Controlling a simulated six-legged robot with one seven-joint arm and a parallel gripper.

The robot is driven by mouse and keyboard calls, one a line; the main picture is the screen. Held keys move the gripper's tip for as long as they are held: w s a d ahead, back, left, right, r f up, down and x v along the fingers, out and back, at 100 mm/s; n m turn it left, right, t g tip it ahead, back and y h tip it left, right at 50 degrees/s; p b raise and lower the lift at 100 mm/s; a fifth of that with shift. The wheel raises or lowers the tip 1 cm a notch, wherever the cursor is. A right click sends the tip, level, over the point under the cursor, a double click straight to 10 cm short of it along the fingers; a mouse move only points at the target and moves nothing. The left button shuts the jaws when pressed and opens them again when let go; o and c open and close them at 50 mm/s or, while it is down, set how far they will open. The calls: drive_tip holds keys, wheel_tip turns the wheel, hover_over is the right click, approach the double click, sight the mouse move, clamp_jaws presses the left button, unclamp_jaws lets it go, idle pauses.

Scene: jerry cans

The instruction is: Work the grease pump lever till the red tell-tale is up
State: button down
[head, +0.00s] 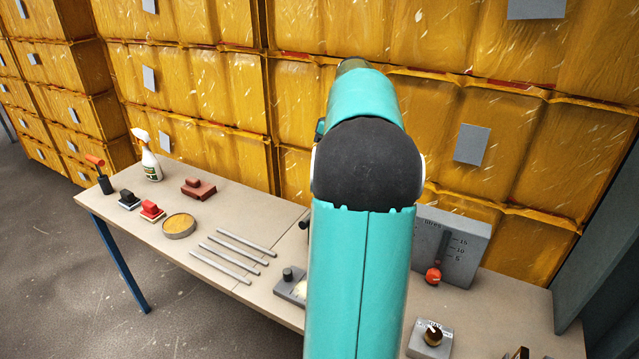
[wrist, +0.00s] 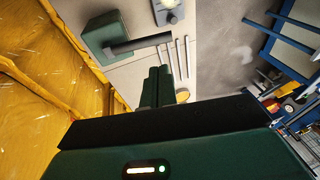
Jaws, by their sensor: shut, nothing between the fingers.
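In the wrist view a green box-shaped body (wrist: 103,33) with a dark bar (wrist: 140,45) across it, likely the grease pump and its lever, is on the bench. The bar reaches to the right, toward the grey rods. My gripper (wrist: 158,70) is shut and empty, its fingertips just below the bar in the picture; I cannot tell whether they touch it. In the head view my arm hides the gripper and most of the pump; a small dark end (head: 305,223) shows at the arm's left edge. I cannot make out a red tell-tale on the pump.
The bench (head: 165,265) holds several grey rods (head: 232,255), a yellow-filled tin (head: 179,226), a spray bottle (head: 150,160) and a red-brown block (head: 198,189). Right of my arm stand a grey scale panel (head: 462,245) with a red ball (head: 433,276) low on it, and a small knobbed box (head: 428,345). Yellow containers wall the back.

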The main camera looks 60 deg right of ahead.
drive_tip(key=x, duration=1.3)
drive_tip(key=shift+a+f, duration=0.1)
drive_tip(key=shift+a, duration=0.05)
